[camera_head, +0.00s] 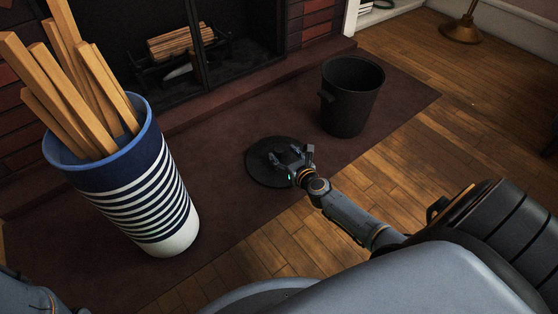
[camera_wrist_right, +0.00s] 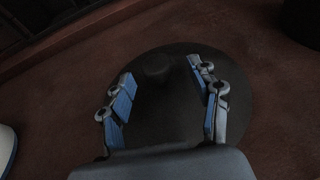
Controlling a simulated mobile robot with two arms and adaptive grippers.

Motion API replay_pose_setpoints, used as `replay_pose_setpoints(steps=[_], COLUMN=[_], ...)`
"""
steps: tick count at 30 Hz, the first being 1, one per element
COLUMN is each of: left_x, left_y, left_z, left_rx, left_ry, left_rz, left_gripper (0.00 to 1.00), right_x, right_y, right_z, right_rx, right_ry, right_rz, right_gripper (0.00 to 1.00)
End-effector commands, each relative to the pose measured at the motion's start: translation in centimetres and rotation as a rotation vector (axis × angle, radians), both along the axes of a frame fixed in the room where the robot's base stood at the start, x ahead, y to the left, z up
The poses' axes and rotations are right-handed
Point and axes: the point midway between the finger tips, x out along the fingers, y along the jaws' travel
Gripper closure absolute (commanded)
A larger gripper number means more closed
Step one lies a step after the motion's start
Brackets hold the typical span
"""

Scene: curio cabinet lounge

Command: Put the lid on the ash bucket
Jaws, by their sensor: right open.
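The ash bucket (camera_head: 350,97) is black, open-topped and upright on the dark red hearth mat. The lid (camera_head: 262,171) is a round dark disc lying flat on the mat, left of the bucket and nearer to me. My right gripper (camera_head: 296,155) is open and over the lid. In the right wrist view the lid (camera_wrist_right: 180,75) shows a low round knob (camera_wrist_right: 156,65) near its middle, between and ahead of the open fingers (camera_wrist_right: 165,95). The gripper appears empty; I cannot tell whether it touches the lid. My left gripper is out of view.
A striped blue and white bin (camera_head: 150,200) holding several wood sticks stands on the mat (camera_head: 225,225) at the left. The fireplace (camera_head: 235,55) with a log grate is behind. Wooden floor (camera_head: 440,130) is clear at the right.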

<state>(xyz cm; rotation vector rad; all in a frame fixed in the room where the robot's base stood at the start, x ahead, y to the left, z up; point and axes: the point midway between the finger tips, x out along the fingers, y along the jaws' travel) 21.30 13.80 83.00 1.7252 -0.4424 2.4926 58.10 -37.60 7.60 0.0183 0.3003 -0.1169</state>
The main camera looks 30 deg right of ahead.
Motion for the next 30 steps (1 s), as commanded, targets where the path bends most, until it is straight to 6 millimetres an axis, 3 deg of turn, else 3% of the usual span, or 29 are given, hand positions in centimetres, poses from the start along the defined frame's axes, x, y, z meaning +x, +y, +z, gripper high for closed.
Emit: replay_pose_setpoints(steps=[6, 15, 24, 30], left_x=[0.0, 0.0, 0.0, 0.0], left_y=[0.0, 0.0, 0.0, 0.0], left_z=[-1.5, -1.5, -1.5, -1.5], left_rx=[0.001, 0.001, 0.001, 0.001], left_ry=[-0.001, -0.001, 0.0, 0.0], left_rz=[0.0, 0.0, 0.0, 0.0], left_gripper=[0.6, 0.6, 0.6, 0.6], right_x=[3.0, 3.4, 3.4, 3.4], right_y=[-0.1, -0.1, -0.1, -0.1], right_z=[-0.9, -0.8, -0.8, -0.7], right_rx=[-0.001, -0.001, 0.0, 0.0], right_ry=[-0.001, -0.001, -0.001, -0.003], right_rz=[0.0, 0.0, 0.0, 0.0], right_gripper=[0.38, 0.38, 0.99, 1.0])
